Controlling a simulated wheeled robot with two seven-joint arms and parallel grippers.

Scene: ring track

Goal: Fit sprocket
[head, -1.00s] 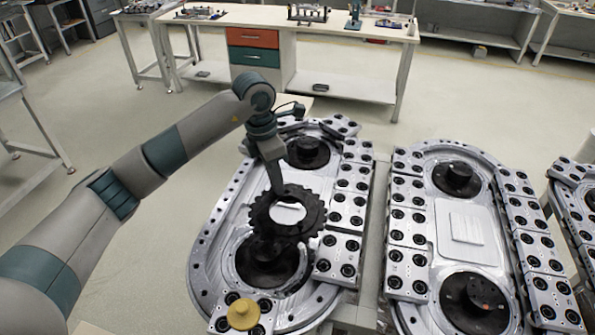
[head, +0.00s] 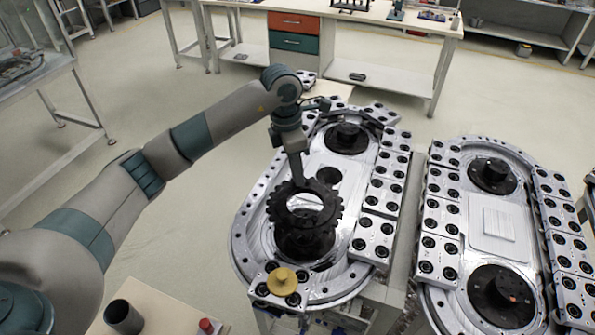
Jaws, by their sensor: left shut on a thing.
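A black toothed sprocket (head: 332,212) with a large centre hole is held above the near end of the left ring track (head: 250,238). My left gripper (head: 297,178) is shut on the sprocket's far rim. The sprocket hangs over the near dark round hub (head: 305,246) and hides much of it. I cannot tell whether they touch. A far hub (head: 347,137) on the same track is bare. My right gripper is not in view.
A yellow knob (head: 282,280) sits at the track's near end. A second ring track (head: 492,222) stands to the right. A small table (head: 165,310) at the bottom holds a dark cylinder (head: 123,317) and a red-capped item (head: 206,326). A workbench (head: 350,70) stands behind.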

